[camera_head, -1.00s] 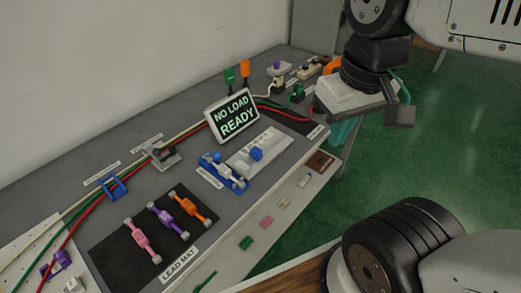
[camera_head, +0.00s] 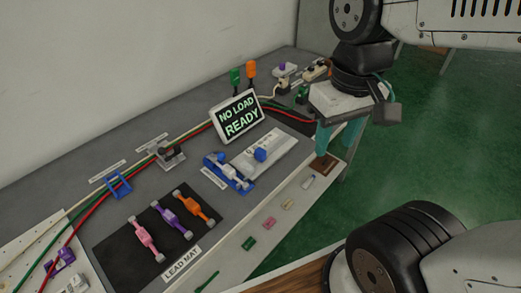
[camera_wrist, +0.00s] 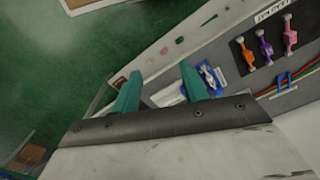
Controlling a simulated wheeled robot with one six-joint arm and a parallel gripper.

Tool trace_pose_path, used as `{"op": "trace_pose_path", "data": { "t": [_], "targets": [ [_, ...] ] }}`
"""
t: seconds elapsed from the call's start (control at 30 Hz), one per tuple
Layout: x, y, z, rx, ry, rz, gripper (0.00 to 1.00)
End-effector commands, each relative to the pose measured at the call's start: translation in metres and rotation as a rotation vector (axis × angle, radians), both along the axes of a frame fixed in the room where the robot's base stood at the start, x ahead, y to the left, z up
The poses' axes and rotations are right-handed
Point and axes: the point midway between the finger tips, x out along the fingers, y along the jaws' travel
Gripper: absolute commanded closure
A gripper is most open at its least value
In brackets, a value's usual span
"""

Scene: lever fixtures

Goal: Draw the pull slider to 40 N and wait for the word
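A white slider unit with a blue knob (camera_head: 262,155) stands on the grey bench, in front of the display. I take it for the pull slider, though its label is too small to read. My gripper (camera_head: 340,138) is beyond the bench's right front edge, apart from the slider. Its teal fingers stand apart and empty in the wrist view (camera_wrist: 157,90).
A black lead mat (camera_head: 125,248) holds pink, purple and orange leads at the front left. Red, green and cream cables (camera_head: 85,212) run along the bench through a blue guide and a grey clamp. Green and orange connectors (camera_head: 250,69) stand behind. Green floor lies open to the right.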

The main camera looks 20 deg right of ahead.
Motion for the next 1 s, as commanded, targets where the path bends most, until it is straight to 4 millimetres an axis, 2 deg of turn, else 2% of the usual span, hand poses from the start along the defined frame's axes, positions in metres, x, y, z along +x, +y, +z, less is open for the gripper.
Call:
{"op": "trace_pose_path", "data": {
  "t": [0.27,0.4,0.63,0.73,0.8,0.87,1.0],
  "targets": [
    [0.067,0.014,-0.047,-0.003,0.156,0.094,0.56],
    [0.108,0.024,-0.080,-0.001,0.186,0.164,0.56],
    [0.172,0.040,-0.140,0.005,0.167,0.295,0.56],
    [0.197,0.045,-0.156,0.006,0.124,0.347,0.56],
    [0.219,0.048,-0.156,0.003,0.057,0.386,0.56],
    [0.226,0.049,-0.154,0.001,0.021,0.410,0.56],
    [0.227,0.049,-0.166,0.001,0.013,0.429,0.56]
  ]
}}
